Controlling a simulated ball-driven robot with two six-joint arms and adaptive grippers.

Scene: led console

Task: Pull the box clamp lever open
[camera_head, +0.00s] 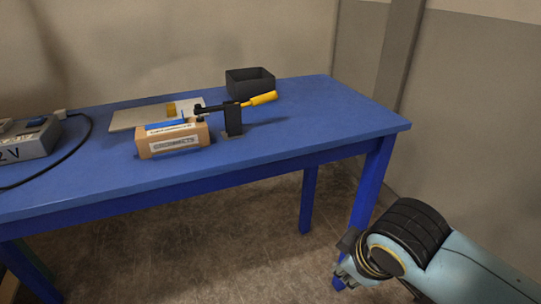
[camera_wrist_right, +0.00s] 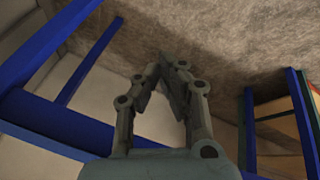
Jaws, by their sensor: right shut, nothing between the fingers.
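The box clamp stands on the blue table. Its dark post (camera_head: 233,119) is upright, and its yellow lever (camera_head: 260,99) points right and slightly up. The clamp's dark arm reaches left over a tan box (camera_head: 172,139) with a label on its front and a blue strip on top. My right gripper (camera_head: 345,275) is low at the right, in front of the table and well away from the lever. In the right wrist view the fingers of my right gripper (camera_wrist_right: 172,62) are together at the tips with nothing between them. My left gripper is not in view.
The blue table (camera_head: 310,115) has free room right of the clamp. A dark open bin (camera_head: 249,84) stands behind the lever. A light flat board (camera_head: 130,117) lies behind the box. A grey power unit (camera_head: 27,141) with a black cable is at the left.

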